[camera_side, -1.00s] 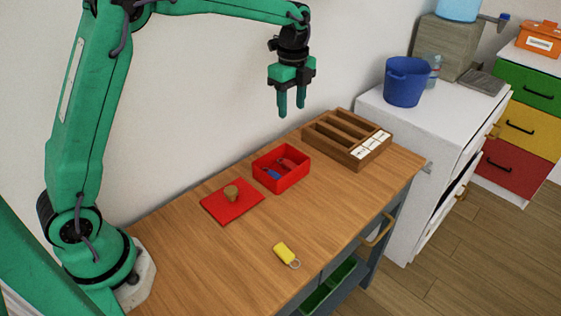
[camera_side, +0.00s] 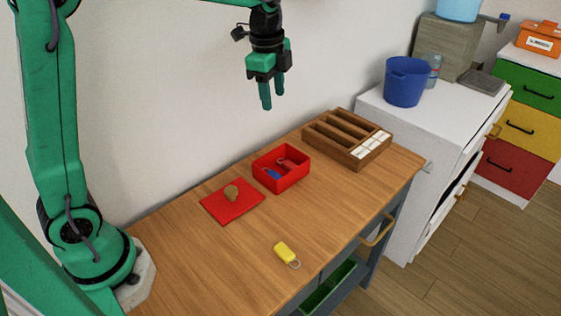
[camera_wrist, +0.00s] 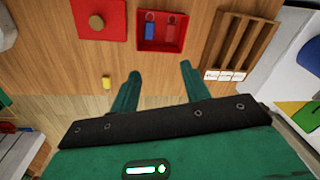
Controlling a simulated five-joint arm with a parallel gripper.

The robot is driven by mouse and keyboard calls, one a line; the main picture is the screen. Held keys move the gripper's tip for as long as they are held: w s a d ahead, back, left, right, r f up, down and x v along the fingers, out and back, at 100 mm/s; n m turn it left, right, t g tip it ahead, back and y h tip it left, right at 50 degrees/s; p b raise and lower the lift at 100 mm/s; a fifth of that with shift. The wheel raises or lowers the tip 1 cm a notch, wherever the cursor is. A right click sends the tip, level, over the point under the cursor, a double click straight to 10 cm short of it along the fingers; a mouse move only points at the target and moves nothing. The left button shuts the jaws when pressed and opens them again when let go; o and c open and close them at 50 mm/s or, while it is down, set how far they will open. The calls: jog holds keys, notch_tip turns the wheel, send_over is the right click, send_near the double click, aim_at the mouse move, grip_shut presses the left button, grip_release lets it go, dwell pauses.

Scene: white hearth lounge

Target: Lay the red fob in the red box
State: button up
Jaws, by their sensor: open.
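The red box (camera_side: 264,180) stands open on the wooden table, and it also shows in the wrist view (camera_wrist: 160,47). A red fob (camera_wrist: 170,32) lies inside it on the right in the wrist view, and a blue fob (camera_wrist: 149,31) lies on the left. In the side view, the red fob (camera_side: 290,163) is hard to tell from the box's red walls. My gripper (camera_side: 273,98) is open and empty, high above the table. In the wrist view its two fingers (camera_wrist: 160,72) are spread apart with nothing between them.
A red lid (camera_side: 245,208) with a cork knob lies flat beside the box. A yellow fob (camera_side: 284,252) lies near the table's front edge. A wooden compartment tray (camera_side: 325,143) stands beyond the box.

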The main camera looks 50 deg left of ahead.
jog(key=s+a+n+t, duration=0.1)
jog(key=s+n+t, duration=0.3)
jog(key=s+n, duration=1)
jog(key=s, duration=0.9)
jog(key=shift+r, duration=0.35)
